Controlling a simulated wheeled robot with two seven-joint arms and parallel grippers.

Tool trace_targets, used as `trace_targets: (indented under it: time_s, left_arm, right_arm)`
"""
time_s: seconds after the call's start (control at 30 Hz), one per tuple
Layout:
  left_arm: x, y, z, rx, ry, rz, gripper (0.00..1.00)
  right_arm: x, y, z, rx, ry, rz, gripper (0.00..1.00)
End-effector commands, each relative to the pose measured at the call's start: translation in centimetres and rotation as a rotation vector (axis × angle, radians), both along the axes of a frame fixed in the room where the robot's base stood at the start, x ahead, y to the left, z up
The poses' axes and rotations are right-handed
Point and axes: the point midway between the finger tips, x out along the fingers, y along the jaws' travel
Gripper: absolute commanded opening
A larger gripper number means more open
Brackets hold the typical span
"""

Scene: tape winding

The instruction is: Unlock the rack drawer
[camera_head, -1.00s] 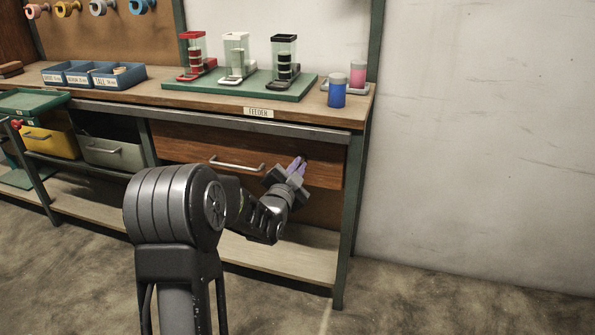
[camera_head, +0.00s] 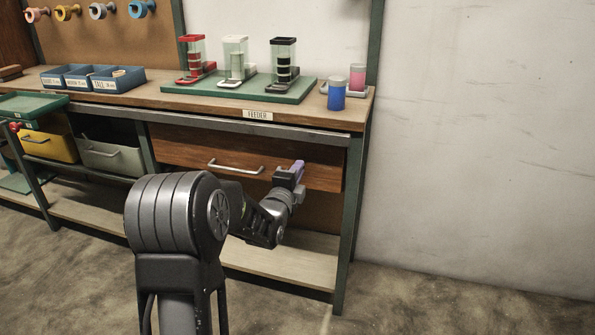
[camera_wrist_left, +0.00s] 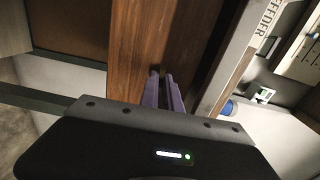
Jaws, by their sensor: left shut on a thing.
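The wooden rack drawer (camera_head: 190,150) is closed under the FEEDER label (camera_head: 257,115), with a metal bar handle (camera_head: 236,167) on its front. My left gripper (camera_head: 298,166) is at the right part of the drawer front, right of the handle. Its purple fingers point at the wood. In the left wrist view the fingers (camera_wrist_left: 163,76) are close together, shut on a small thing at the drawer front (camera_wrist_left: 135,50). The fingertips mostly hide that thing, and I cannot make out its shape. My right gripper is not in view.
On the bench top (camera_head: 130,97) stand blue bins (camera_head: 118,78), a green board (camera_head: 250,93) with several clear feeders, and a blue cylinder (camera_head: 337,97). A yellow bin (camera_head: 50,147) and a grey bin (camera_head: 112,158) hang at the left. The green rack leg (camera_head: 350,220) is right of my gripper.

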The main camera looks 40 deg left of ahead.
Motion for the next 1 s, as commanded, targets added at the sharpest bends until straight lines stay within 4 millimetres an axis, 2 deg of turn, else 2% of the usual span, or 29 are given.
trace_targets:
  time_s: [0.53, 0.57, 0.8, 1.0]
  left_arm:
    - [0.03, -0.09, -0.09, 0.037, 0.014, -0.002, 0.00]
    - [0.03, -0.10, -0.09, 0.037, 0.014, -0.002, 0.08]
    - [0.02, -0.05, -0.07, 0.036, 0.013, -0.001, 0.28]
    - [0.01, -0.02, -0.04, 0.035, 0.013, -0.001, 0.29]
  right_arm:
    - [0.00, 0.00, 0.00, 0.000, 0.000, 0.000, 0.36]
    - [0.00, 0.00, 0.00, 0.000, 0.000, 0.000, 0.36]
    - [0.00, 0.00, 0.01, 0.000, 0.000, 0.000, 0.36]
    - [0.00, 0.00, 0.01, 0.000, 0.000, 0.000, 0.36]
